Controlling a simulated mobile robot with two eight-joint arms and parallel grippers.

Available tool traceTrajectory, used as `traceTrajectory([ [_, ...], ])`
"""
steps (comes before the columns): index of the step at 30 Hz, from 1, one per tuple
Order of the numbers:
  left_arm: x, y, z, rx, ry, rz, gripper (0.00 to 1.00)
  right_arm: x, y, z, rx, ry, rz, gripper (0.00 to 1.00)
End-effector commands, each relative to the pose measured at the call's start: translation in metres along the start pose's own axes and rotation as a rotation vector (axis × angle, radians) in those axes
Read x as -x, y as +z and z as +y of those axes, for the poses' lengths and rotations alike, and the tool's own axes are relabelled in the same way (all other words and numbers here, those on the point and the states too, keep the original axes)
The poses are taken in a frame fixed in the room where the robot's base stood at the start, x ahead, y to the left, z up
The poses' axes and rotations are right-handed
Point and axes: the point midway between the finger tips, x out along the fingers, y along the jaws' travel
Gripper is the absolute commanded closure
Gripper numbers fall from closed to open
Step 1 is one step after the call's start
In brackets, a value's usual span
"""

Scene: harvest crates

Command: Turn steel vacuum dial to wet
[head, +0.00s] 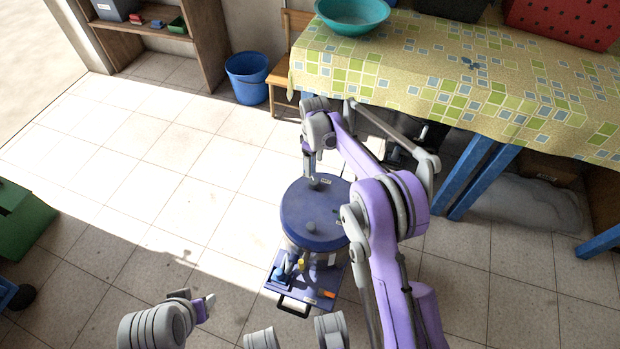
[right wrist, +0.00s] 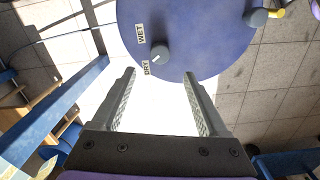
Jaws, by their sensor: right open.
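The steel vacuum (head: 291,222) stands on the floor with a round blue lid, seen from above in the head view. On the lid, the small grey dial (right wrist: 159,52) shows in the right wrist view beside the labels WET (right wrist: 140,33) and DRY (right wrist: 146,68). A pale mark is on the knob, but I cannot tell surely which label it points at. My right gripper (right wrist: 159,76) is open and empty, its fingertips apart with the dial just beyond the gap between them. In the head view my right gripper (head: 308,168) hangs over the lid's far edge.
A table (head: 400,75) with a patterned cloth and blue legs stands at the back right, holding a teal bowl (head: 352,13). A blue bucket (head: 247,78) and wooden shelf (head: 204,40) stand behind. The left floor is mostly clear. A green box (head: 22,222) is at far left.

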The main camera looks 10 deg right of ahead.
Motion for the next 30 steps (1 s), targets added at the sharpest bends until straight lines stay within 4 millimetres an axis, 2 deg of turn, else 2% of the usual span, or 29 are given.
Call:
traceTrajectory([
  [9,-0.015,0.005,0.0,0.0,0.0,-0.005,0.5,-0.061,0.0,0.0,-0.001,0.0,0.0,0.23],
  [15,-0.021,0.006,0.0,0.0,0.0,-0.007,0.5,-0.088,0.0,0.0,-0.002,0.0,0.0,0.23],
  [20,-0.023,0.007,0.0,0.0,0.0,-0.008,0.5,-0.096,0.0,0.0,-0.002,0.001,0.001,0.23],
  [28,-0.023,0.006,0.0,0.0,0.0,-0.008,0.5,-0.096,0.0,0.0,-0.002,0.001,0.001,0.23],
  [30,-0.023,0.006,0.0,0.0,0.0,-0.008,0.5,-0.096,0.0,0.0,-0.002,0.001,0.001,0.36],
])
